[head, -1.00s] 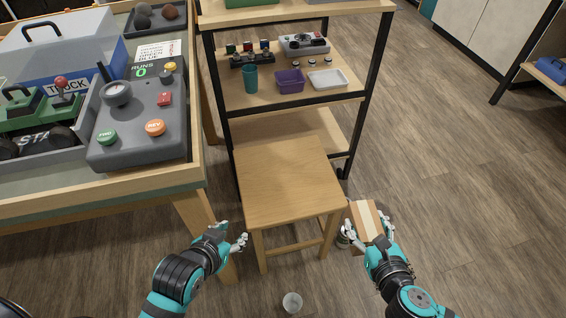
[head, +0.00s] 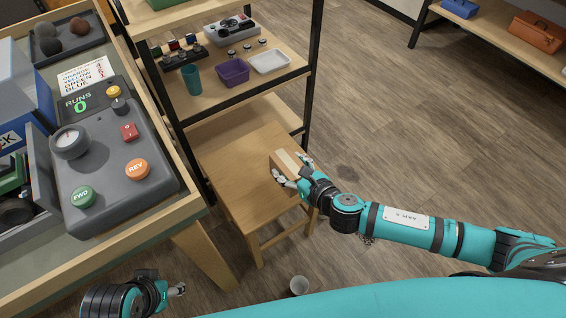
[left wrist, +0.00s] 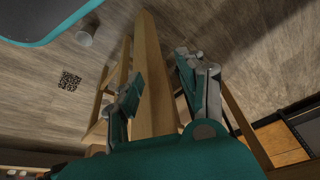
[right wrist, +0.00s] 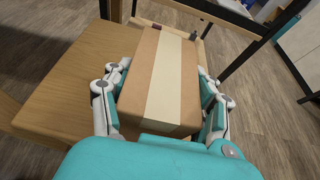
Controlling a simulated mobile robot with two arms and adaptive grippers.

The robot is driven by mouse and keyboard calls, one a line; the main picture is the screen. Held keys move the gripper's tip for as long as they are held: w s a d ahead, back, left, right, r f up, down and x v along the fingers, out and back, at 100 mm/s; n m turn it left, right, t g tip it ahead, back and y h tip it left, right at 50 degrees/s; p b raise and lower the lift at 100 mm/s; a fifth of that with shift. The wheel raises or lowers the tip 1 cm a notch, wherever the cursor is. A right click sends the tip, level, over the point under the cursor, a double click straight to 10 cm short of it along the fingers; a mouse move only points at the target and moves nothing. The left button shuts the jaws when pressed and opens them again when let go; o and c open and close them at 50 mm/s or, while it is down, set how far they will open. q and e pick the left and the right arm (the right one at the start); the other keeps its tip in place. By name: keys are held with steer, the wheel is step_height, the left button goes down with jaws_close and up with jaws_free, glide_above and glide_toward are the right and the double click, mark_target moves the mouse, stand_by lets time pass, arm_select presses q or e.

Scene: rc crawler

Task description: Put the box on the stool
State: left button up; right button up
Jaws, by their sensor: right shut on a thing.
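The box (head: 285,161) is brown with a pale tape stripe. My right gripper (head: 291,176) is shut on it, with fingers on both sides, as the right wrist view shows the box (right wrist: 160,85) between the fingers. The wooden stool (head: 240,185) stands in front of the shelf, and the box is over the right part of its seat. I cannot tell whether the box touches the seat. My left gripper (head: 172,290) is low at the left, beside the table. In the left wrist view its fingers (left wrist: 160,85) are apart with nothing held between them.
A workbench (head: 190,215) with a control panel (head: 115,160) stands at the left. A black-framed shelf (head: 250,88) with a teal cup, purple bin and white tray is behind the stool. A white cup (head: 299,285) is on the floor. Floor to the right is clear.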

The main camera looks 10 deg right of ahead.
mark_target(286, 155)
steer(key=w, duration=0.5)
steer(key=shift+f+b, duration=0.35)
step_height(286, 155, down, 2)
steer(key=shift+f+b, duration=0.15)
steer(key=shift+b, duration=0.6)
steer(key=shift+f, duration=0.5)
arm_select(q)
steer(key=w, duration=0.1)
steer(key=w+t, duration=0.1)
steer(key=w+d+t, duration=0.1)
steer(key=w, duration=0.1)
steer(key=shift+d+f+h, duration=0.1)
steer(key=shift+f+h, duration=0.2)
arm_select(e)
steer(key=o, duration=1.4)
steer(key=shift+s, duration=0.1)
